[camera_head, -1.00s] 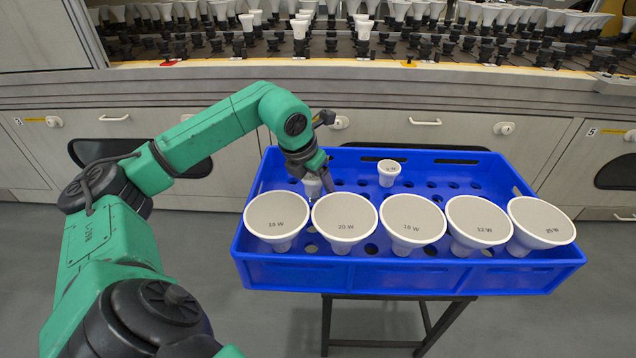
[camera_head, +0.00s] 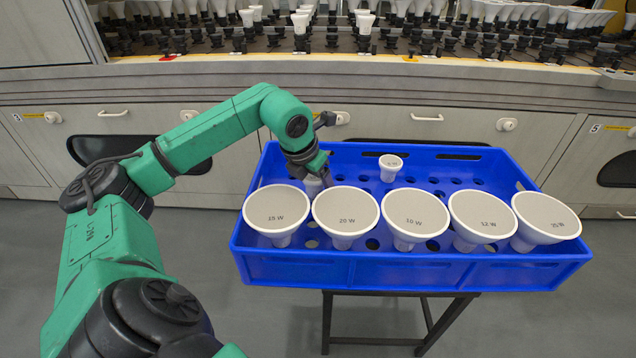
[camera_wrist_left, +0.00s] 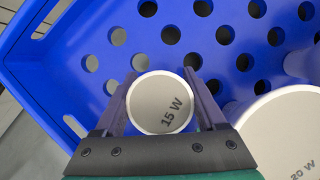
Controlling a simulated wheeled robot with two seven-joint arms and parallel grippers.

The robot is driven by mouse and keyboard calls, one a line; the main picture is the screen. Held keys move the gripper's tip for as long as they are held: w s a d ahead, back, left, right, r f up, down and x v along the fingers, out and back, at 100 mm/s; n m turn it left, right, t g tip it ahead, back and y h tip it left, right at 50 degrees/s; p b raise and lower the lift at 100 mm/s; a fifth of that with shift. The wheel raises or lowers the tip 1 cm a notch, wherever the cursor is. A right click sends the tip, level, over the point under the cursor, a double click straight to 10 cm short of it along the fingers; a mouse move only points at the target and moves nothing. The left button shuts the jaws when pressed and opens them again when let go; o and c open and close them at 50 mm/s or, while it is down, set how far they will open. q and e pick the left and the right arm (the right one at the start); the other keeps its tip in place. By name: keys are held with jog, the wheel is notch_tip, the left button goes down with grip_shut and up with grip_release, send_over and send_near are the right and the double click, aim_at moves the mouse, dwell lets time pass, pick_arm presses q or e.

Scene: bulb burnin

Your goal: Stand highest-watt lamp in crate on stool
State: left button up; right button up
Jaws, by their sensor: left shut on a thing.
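A blue crate (camera_head: 420,270) sits on a dark stool (camera_head: 385,343). Wide white lamps stand in its front row: leftmost (camera_head: 277,211), reading about 15 or 18 W, then 20 W (camera_head: 346,213), 10 W (camera_head: 414,214), 12 W (camera_head: 482,219) and rightmost (camera_head: 545,220), perhaps 35 W. A small lamp (camera_head: 391,163) stands behind, label unreadable. My left gripper (camera_head: 315,175) is over the crate's back left, shut on a small lamp (camera_wrist_left: 160,103) marked 15 W. Its face points at the wrist camera; its base is hidden. My right gripper is out of view.
The crate floor has round holes, several of them empty at the back and right. The front lamps stand close together, the 20 W one near my gripper. Behind is a long machine (camera_head: 400,90) with rows of lamps above cabinet doors.

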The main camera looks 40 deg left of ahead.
pick_arm(q)
jog(key=shift+f+b, duration=1.05)
jog(key=shift+f, duration=0.4)
jog(key=o, duration=1.3)
jog(key=shift+s+r, duration=0.1)
jog(key=shift+r, duration=0.3)
jog(key=p+v, duration=0.3)
jog(key=v, duration=1.1)
jog(key=shift+f, duration=0.1)
